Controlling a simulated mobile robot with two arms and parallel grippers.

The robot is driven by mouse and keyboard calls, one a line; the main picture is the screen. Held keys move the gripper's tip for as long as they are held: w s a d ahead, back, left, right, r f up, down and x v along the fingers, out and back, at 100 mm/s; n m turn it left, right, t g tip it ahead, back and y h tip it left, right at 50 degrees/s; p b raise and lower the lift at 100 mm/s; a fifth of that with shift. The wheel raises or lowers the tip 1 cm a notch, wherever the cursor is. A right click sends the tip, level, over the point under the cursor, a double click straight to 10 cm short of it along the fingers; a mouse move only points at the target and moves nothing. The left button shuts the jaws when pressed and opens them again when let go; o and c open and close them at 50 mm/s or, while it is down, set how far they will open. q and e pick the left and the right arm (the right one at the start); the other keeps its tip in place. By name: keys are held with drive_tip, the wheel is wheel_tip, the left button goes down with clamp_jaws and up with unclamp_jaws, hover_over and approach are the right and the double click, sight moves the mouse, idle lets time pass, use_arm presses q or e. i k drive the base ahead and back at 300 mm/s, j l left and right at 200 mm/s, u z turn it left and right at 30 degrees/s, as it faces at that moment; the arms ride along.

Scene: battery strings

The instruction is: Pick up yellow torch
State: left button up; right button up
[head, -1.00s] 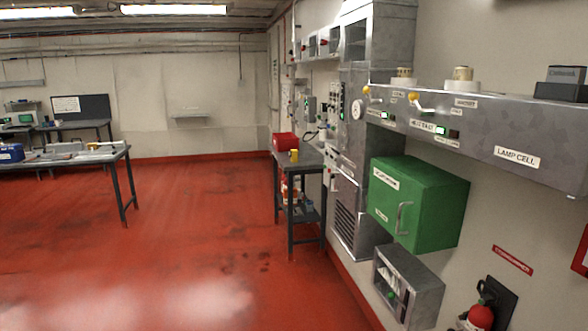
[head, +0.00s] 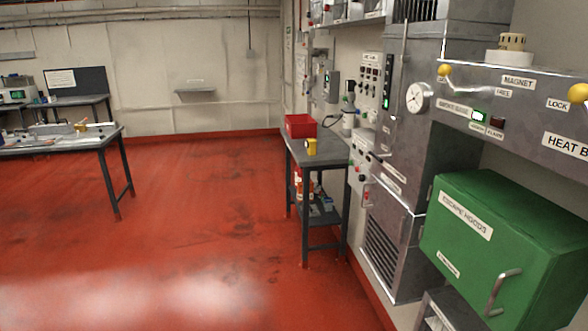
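A small yellow object (head: 311,146), likely the yellow torch, stands at the front edge of a grey side table (head: 326,160) by the right wall. It is too small to make out in detail. Neither of my grippers shows in the head view.
A red bin (head: 300,126) sits behind the yellow object. A green cabinet (head: 470,258) juts from the right wall beside a tall grey metal unit (head: 400,190). A workbench (head: 110,133) stands at the left. The red floor (head: 215,225) between them is clear.

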sight(311, 145)
drive_tip(key=i+z, duration=0.1)
drive_tip(key=i, duration=0.6)
drive_tip(key=i+j+z, duration=0.1)
drive_tip(key=i, duration=0.65)
drive_tip(key=i+j+z, duration=0.1)
drive_tip(key=i, duration=0.6)
drive_tip(key=j, duration=0.15)
